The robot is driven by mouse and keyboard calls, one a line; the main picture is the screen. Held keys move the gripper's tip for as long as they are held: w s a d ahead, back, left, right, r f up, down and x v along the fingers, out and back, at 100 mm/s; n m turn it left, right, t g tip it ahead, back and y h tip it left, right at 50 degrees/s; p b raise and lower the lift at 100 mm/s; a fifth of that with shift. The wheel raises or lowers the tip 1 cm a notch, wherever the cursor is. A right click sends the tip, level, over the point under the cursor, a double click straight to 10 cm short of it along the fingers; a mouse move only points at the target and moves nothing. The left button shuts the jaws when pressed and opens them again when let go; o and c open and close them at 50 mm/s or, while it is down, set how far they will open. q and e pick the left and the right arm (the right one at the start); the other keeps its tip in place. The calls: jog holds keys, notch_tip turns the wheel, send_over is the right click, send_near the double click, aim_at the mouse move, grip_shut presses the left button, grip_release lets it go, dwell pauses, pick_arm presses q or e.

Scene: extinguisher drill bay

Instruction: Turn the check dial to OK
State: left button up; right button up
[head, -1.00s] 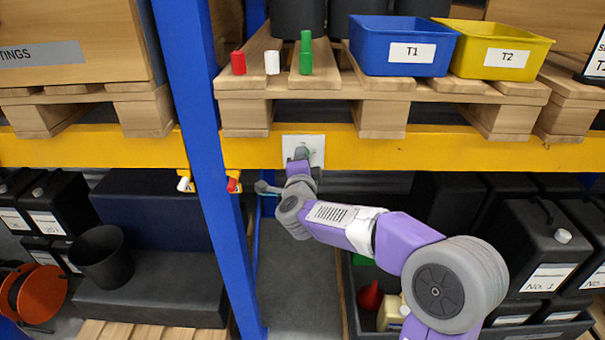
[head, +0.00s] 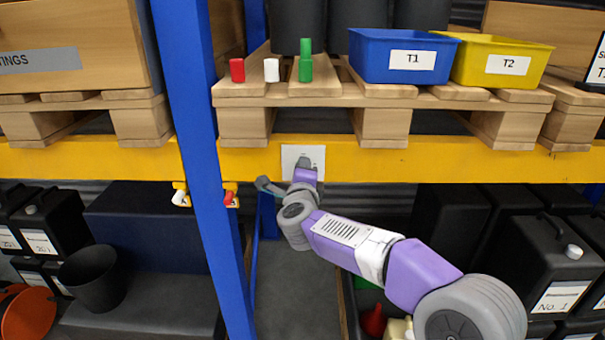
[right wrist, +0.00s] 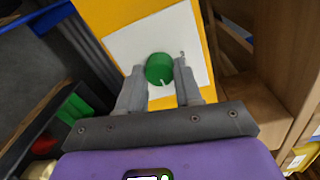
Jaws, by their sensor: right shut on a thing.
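The check dial is a round green knob (right wrist: 159,68) on a white plate (right wrist: 125,45), seen in the right wrist view. A short pale mark shows on the knob's lower edge. A small dark mark on the plate lies by the right finger, too small to read. In the head view the white plate (head: 316,153) is on the yellow shelf beam, and my gripper hides the knob. My right gripper (head: 304,163) reaches up to the plate. In the right wrist view its fingers (right wrist: 159,74) are shut on the knob, one on each side. My left gripper is out of view.
Above the yellow beam (head: 450,160) a pallet holds red, white and green pieces and the blue T1 bin (head: 400,68) and yellow T2 bin (head: 500,68). A blue upright (head: 195,150) stands left of my right arm. Black canisters (head: 548,250) stand below right.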

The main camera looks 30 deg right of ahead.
jog(key=o, duration=1)
jog(key=shift+o, duration=0.2)
jog(key=v, duration=0.7)
jog(key=shift+s+a, duration=0.15)
jog(key=shift+s, duration=0.15)
jog(key=shift+w, duration=0.1)
